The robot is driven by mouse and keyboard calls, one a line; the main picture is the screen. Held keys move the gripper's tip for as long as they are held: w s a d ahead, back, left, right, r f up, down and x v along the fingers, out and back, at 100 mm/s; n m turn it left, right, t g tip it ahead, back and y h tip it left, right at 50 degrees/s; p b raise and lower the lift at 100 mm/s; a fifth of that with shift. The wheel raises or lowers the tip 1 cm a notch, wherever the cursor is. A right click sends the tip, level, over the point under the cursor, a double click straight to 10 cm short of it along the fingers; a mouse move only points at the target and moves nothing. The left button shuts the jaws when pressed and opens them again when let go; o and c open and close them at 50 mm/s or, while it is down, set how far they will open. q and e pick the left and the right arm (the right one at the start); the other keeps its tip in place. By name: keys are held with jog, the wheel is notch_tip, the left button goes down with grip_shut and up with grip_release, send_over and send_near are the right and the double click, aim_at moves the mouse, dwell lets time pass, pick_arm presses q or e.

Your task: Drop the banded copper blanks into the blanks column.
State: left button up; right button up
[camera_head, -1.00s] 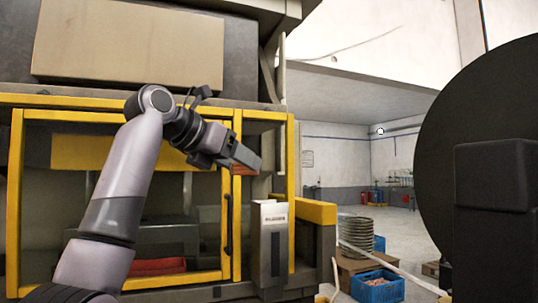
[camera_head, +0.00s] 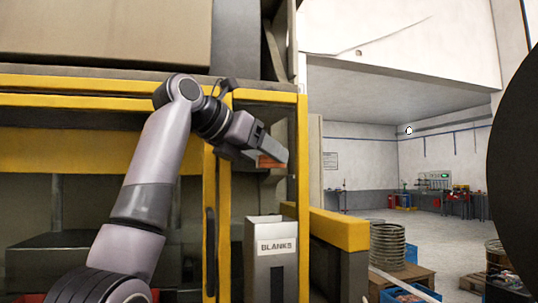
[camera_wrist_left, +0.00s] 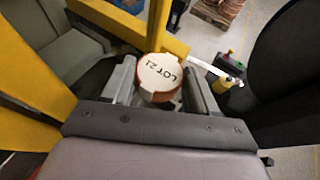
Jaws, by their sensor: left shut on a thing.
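My left gripper (camera_head: 270,158) is shut on a copper blank (camera_head: 266,163). In the left wrist view the blank (camera_wrist_left: 160,78) is round, with a white top face lettered "LOT 21" or similar and a copper-coloured rim, between the two fingers. The blanks column (camera_head: 272,262) is a grey upright box with a white "BLANKS" label and an open top. In the head view the gripper and blank appear above the column, with a gap between. I cannot tell whether they are directly over its opening. My right gripper is not in view.
A yellow-framed machine (camera_head: 218,200) stands behind and left of the column, with a yellow rail (camera_head: 338,228) on its right. Farther right are a stack of rings (camera_head: 387,245) and a blue crate (camera_head: 410,296). A large dark shape fills the right edge.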

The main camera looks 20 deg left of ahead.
pick_arm(q)
jog(key=shift+s+f, duration=0.1)
jog(key=shift+f, duration=4.05)
jog(key=shift+s, duration=0.1)
jog(key=o, duration=1.2)
jog(key=shift+o, duration=0.2)
jog(key=b+v, duration=0.2)
jog(key=v, duration=0.5)
jog(key=shift+s, duration=0.2)
